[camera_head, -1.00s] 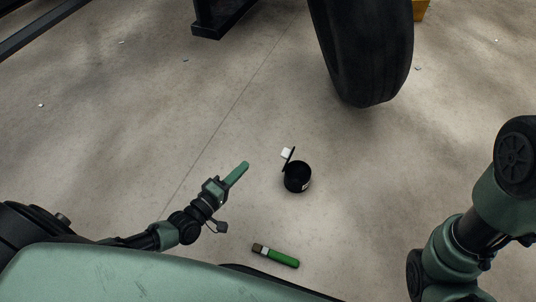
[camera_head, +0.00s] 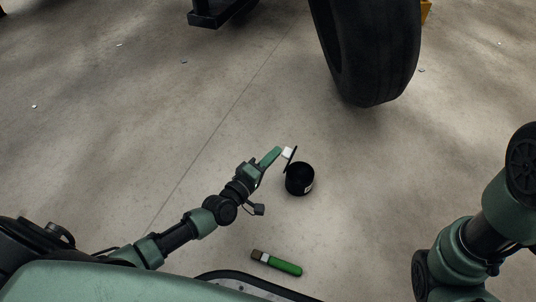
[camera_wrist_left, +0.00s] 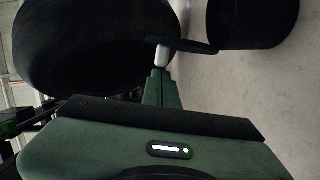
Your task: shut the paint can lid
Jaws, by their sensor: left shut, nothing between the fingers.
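The black paint can (camera_head: 299,182) stands upright on the concrete floor, with a pale label on its right side. Its lid (camera_head: 291,160) stands open, tilted up at the can's upper left rim, with a white piece (camera_head: 287,153) on its outer side. My left gripper (camera_head: 278,150) is shut and empty, its green fingertips at the white piece; touching or just short of it, I cannot tell. The left wrist view shows the fingertips (camera_wrist_left: 161,74) right by the white piece (camera_wrist_left: 162,56), with the lid (camera_wrist_left: 190,46) and can (camera_wrist_left: 252,22) beyond. My right gripper is out of view.
A large black tire (camera_head: 372,60) stands behind the can, and a dark metal foot (camera_head: 217,16) is farther back.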

